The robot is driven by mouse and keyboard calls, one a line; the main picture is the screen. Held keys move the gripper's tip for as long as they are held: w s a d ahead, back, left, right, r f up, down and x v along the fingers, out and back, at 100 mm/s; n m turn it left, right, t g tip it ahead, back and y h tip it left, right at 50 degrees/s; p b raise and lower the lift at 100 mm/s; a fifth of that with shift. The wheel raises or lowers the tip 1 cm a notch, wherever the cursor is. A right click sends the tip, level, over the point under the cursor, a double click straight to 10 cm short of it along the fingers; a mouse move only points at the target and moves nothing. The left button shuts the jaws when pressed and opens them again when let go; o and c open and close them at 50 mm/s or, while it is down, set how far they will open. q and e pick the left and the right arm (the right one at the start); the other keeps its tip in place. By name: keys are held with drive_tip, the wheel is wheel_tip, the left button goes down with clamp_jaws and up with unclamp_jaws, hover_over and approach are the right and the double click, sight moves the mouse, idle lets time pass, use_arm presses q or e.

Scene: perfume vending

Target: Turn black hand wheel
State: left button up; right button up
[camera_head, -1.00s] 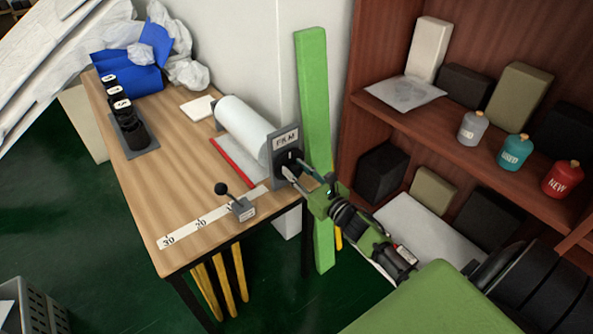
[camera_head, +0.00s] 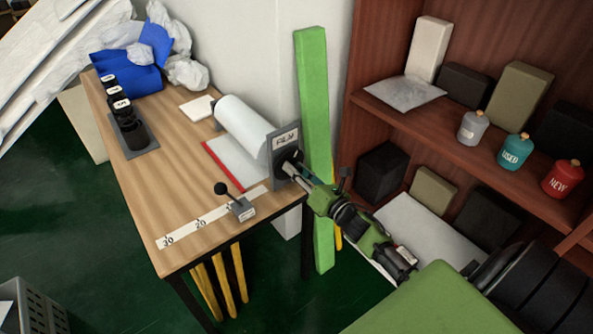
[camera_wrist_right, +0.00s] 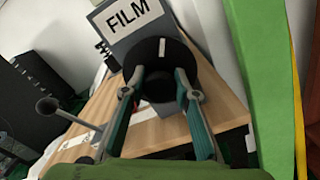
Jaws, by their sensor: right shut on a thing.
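The black hand wheel (camera_head: 284,157) is mounted on the outer face of a grey plate labelled FILM (camera_head: 284,139), at the table's right edge. In the right wrist view the wheel (camera_wrist_right: 187,60) is a black disc with a white mark on its rim and a hub in its middle. My right gripper (camera_head: 292,168) reaches it from the lower right. In the right wrist view its two teal-padded fingers (camera_wrist_right: 159,82) lie on either side of the hub and are shut on it. The fingers partly hide the wheel. My left gripper is out of view.
A white film roll (camera_head: 242,123) lies behind the plate, above a red-edged sheet (camera_head: 225,165). A small black-knobbed lever (camera_head: 236,204) stands beside a numbered scale (camera_head: 185,224). A green post (camera_head: 313,100) and a shelf (camera_head: 440,115) of canisters stand close to my right arm.

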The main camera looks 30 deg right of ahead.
drive_tip(key=m, duration=0.3)
drive_tip(key=shift+m, duration=0.3)
drive_tip(key=m, duration=0.4)
drive_tip(key=shift+d+m+p, duration=0.1)
drive_tip(key=shift+m+p, duration=0.2)
drive_tip(key=shift+p, duration=0.1)
drive_tip(key=m, duration=0.3)
drive_tip(key=shift+f+m+p, duration=0.1)
drive_tip(key=shift+m+p, duration=0.2)
drive_tip(key=m+p, duration=0.1)
drive_tip(key=m, duration=0.3)
drive_tip(key=shift+f+m, duration=0.1)
drive_tip(key=shift+m, duration=0.2)
drive_tip(key=m, duration=0.3)
drive_tip(key=shift+f+m, duration=0.1)
drive_tip(key=shift+m, duration=0.2)
drive_tip(key=m+p, duration=0.1)
drive_tip(key=m, duration=0.2)
drive_tip(key=shift+m, duration=0.3)
drive_tip(key=m, duration=0.3)
drive_tip(key=shift+f+m, duration=0.1)
drive_tip(key=shift+m, duration=0.2)
drive_tip(key=shift+a+m, duration=0.25)
drive_tip(key=shift+m, duration=1.55)
